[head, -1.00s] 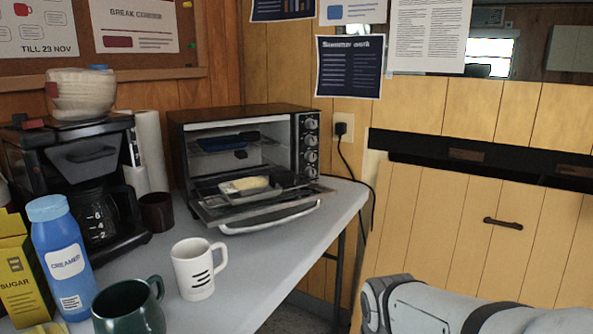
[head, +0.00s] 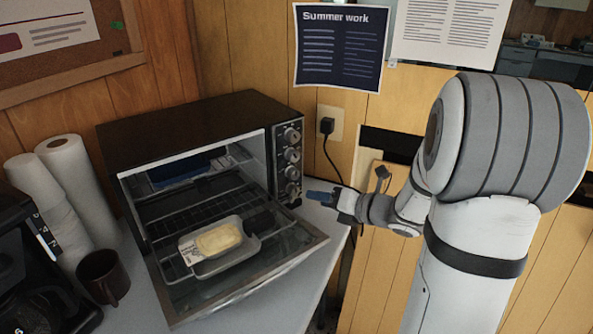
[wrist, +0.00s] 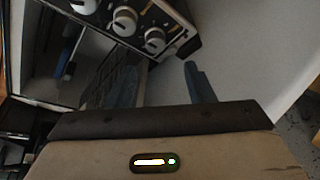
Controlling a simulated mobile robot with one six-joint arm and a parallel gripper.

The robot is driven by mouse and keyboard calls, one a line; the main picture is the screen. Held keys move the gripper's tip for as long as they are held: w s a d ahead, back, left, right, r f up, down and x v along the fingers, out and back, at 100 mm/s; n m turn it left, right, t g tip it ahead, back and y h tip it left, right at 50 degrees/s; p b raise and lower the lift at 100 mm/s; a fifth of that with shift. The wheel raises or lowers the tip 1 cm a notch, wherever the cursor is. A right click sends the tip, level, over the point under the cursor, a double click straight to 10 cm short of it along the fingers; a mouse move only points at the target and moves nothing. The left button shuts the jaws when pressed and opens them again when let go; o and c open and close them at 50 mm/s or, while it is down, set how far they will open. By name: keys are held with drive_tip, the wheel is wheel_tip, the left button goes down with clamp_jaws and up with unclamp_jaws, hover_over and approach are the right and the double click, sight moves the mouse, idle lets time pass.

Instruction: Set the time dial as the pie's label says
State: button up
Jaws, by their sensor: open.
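The toaster oven (head: 195,125) stands on the counter with its glass door (head: 275,260) folded down. A column of several round dials (head: 292,155) runs down its right front; I cannot read their markings. My gripper (head: 322,195) is open and empty, just right of the lowest dial. In the wrist view, its blue fingers (wrist: 160,85) are apart, below the lowest visible dial (wrist: 155,40), not touching it.
A plug and cord (head: 327,126) hang at the wall right of the oven. A dark mug (head: 103,276), paper rolls (head: 68,175) and a coffee maker (head: 30,265) stand left. The lowered door juts over the counter.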

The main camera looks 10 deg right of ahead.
sight(295, 193)
drive_tip(key=shift+w+a+n+y, duration=0.3)
drive_tip(key=shift+w+n, duration=0.05)
drive_tip(key=shift+n, duration=0.05)
drive_tip(key=b+x, duration=0.1)
drive_tip(key=x, duration=0.5)
drive_tip(key=shift+w+a+f, duration=0.15)
drive_tip(key=shift+w+a, duration=0.05)
drive_tip(key=shift+w, duration=0.05)
drive_tip(key=shift+c, duration=0.3)
drive_tip(key=c, duration=0.9)
drive_tip(key=shift+d, duration=0.2)
drive_tip(key=shift+s+a, duration=0.1)
